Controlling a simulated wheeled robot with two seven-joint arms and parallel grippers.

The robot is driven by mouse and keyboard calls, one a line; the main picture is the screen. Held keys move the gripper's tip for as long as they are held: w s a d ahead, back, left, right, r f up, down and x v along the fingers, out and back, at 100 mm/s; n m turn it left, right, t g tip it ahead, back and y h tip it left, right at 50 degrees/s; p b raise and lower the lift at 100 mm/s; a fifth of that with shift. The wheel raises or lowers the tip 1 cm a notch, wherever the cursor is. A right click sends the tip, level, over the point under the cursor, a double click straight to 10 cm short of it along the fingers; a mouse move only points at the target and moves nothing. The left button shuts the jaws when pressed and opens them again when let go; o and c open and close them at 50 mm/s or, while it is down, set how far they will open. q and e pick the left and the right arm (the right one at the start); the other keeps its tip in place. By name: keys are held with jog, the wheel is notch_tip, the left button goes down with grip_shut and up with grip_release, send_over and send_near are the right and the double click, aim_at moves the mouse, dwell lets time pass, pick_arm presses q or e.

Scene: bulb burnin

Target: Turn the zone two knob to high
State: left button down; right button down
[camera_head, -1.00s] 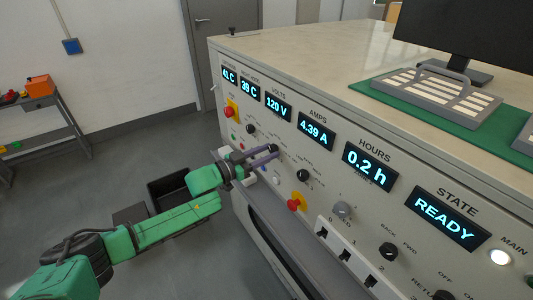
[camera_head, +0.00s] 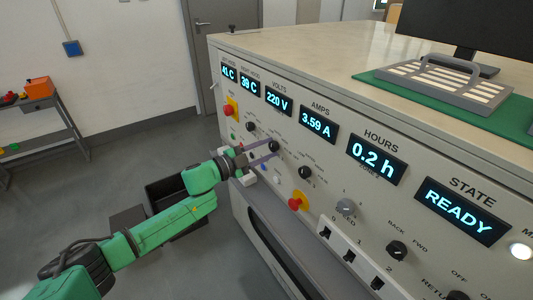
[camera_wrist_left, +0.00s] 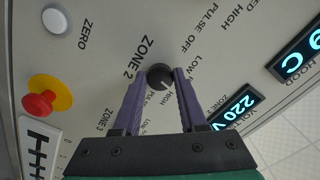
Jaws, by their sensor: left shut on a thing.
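The zone 2 knob (camera_head: 274,146) is a round black knob on the sloping front panel (camera_head: 330,180). In the left wrist view the knob (camera_wrist_left: 160,76) sits beside the printed words ZONE 2, with HIGH printed just below it. A pale mark on the knob's lower part appears to face HIGH. My left gripper (camera_head: 267,153) has its purple fingers on both sides of the knob, shut on it; the fingers (camera_wrist_left: 160,82) also show in the wrist view. The volts display (camera_head: 279,102) reads 220 V. My right gripper is not in view.
Other black knobs (camera_head: 305,172) and a red button on a yellow plate (camera_head: 298,201) are close by. The amps display (camera_head: 318,124) reads 3.59 A, and the state display (camera_head: 463,212) reads READY. A dark bin (camera_head: 170,190) stands on the floor.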

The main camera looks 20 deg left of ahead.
pick_arm(q)
jog(key=m+b, duration=0.2)
jog(key=m, duration=0.3)
jog(key=shift+m+b, duration=0.3)
jog(key=shift+m, duration=0.1)
dwell(0.3)
jog(key=shift+c, duration=2.2)
grip_release()
jog(key=b+v, duration=0.2)
jog(key=v, duration=1.2)
jog(key=shift+s, duration=0.25)
jog(key=shift+a, duration=0.2)
